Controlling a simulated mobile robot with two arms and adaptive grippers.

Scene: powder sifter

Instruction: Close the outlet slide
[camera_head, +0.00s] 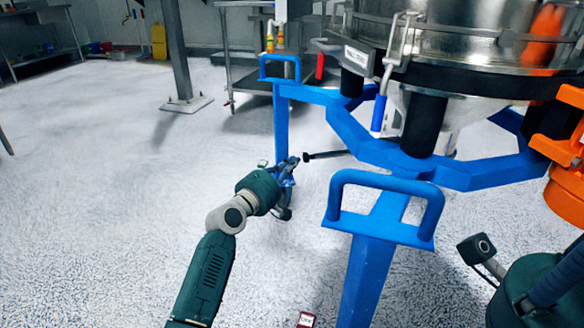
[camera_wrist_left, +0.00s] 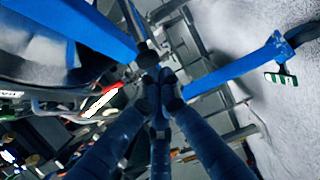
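A thin black rod with a black knob (camera_head: 306,158), which looks like the handle of the outlet slide, sticks out leftward from under the sifter (camera_head: 440,45). The slide plate itself is hidden behind the blue frame. My left gripper (camera_head: 291,163) is just left of the knob, with a small gap or light contact; I cannot tell which. In the left wrist view its blue fingers (camera_wrist_left: 160,78) come together at their tips with nothing seen between them. A dark round knob (camera_wrist_left: 148,55) shows just beyond the tips. My right gripper (camera_head: 480,250) is partly in view at lower right.
The blue frame (camera_head: 375,150) surrounds the sifter, with a near handle loop and leg (camera_head: 385,195) right of my left arm. A blue-gripped clamp lever (camera_head: 379,112) hangs at the rim. Orange parts (camera_head: 568,190) are at right. The floor at left is clear.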

